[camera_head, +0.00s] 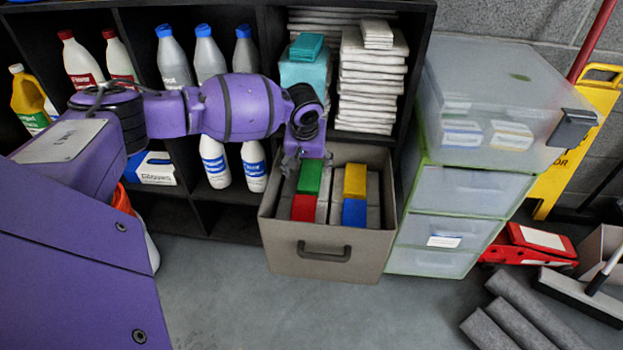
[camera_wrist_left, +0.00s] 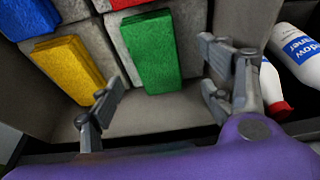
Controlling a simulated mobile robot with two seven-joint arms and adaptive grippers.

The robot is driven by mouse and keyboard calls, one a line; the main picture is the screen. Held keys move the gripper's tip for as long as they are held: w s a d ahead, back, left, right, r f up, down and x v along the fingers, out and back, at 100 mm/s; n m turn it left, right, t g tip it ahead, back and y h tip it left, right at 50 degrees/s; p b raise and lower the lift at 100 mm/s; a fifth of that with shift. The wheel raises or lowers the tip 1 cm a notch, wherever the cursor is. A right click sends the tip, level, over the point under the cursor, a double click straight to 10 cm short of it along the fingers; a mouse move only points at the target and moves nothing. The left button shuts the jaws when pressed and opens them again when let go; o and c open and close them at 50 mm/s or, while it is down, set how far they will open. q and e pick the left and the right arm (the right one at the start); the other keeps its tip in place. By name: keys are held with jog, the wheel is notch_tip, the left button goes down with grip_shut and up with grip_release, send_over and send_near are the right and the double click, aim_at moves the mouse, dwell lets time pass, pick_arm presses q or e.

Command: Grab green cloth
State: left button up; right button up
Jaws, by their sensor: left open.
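The green cloth (camera_head: 310,177) is a rectangular pad in the back left of an open grey-brown bin (camera_head: 312,262). It also shows in the left wrist view (camera_wrist_left: 150,52), lying against a grey pad. My left gripper (camera_head: 306,160) is at the bin's back edge, by the far end of the green cloth. In the left wrist view its open fingers (camera_wrist_left: 160,84) are spread on either side of the near end of the green cloth. My right gripper is not in view.
The bin also holds a red pad (camera_head: 304,208), a yellow pad (camera_head: 355,181), a blue pad (camera_head: 354,213) and grey pads. Bottles (camera_head: 215,160) stand on the dark shelf left of it. Stacked cloths (camera_head: 372,85) lie above; clear drawers (camera_head: 462,192) stand right.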

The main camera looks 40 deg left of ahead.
aim_at(310, 174)
pick_arm(q)
jog(key=b+x, duration=0.2)
jog(key=x, duration=0.2)
jog(key=shift+w+f, duration=0.1)
jog(key=shift+f, duration=0.1)
jog(key=shift+r, duration=0.1)
jog(key=shift+c, duration=0.2)
jog(key=c, duration=1.2)
jog(key=shift+r, duration=0.1)
